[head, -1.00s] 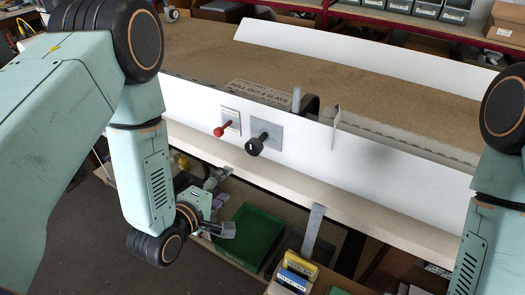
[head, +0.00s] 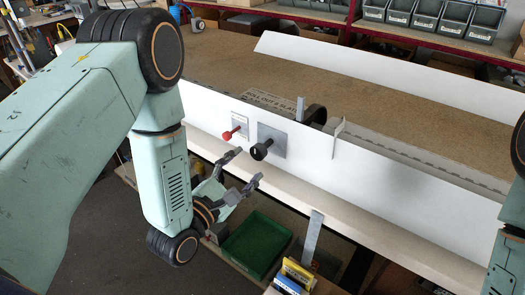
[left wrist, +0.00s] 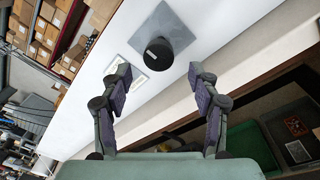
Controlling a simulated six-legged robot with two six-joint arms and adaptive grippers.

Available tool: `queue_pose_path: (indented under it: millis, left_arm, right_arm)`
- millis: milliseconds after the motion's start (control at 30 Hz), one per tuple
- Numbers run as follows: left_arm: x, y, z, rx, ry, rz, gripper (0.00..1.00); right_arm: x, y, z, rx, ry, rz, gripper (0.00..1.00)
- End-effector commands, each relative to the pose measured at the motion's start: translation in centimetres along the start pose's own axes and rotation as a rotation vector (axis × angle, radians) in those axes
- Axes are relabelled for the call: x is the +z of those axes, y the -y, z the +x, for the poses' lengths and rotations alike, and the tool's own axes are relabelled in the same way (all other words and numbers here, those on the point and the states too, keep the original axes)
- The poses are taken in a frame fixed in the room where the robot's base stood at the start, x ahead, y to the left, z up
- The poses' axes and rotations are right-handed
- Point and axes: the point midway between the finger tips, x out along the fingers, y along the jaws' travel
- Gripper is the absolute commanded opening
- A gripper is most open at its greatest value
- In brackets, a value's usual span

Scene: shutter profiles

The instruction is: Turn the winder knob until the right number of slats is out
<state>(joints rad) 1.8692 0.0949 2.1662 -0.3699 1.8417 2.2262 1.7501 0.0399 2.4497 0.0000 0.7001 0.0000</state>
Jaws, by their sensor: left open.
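The black winder knob (head: 261,150) stands out from a square grey plate (head: 273,139) on the white front panel (head: 350,184). My left gripper (head: 248,166) is open and empty, just in front of the knob and apart from it. In the left wrist view the knob (left wrist: 159,54) lies beyond and between the two open fingertips (left wrist: 159,76). A printed label (head: 272,103) behind the panel mentions slats; its number is hard to read. A grey notched strip (head: 420,157) runs behind the panel, perhaps slat edges. My right gripper is out of view.
A grey bracket (head: 312,236) hangs below the panel. A green tray (head: 257,245) and yellow and blue boxes (head: 296,274) stand lower down. Free air lies before the panel.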

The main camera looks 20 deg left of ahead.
Motion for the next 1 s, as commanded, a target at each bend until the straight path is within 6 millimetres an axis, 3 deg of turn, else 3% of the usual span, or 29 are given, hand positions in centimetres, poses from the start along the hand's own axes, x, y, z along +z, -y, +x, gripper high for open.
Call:
queue_pose_path:
  millis: [500,900,1000]
  left_arm:
    - [0.2,0.2,6.7,-0.001,0.002,0.001,0.61]
    - [0.2,0.3,7.5,0.000,-0.001,0.001,0.61]
    - [0.2,0.2,7.5,0.000,-0.001,0.001,0.53]
  right_arm:
    - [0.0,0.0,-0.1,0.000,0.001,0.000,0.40]
    - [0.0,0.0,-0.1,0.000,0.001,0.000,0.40]
    - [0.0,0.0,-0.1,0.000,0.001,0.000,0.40]
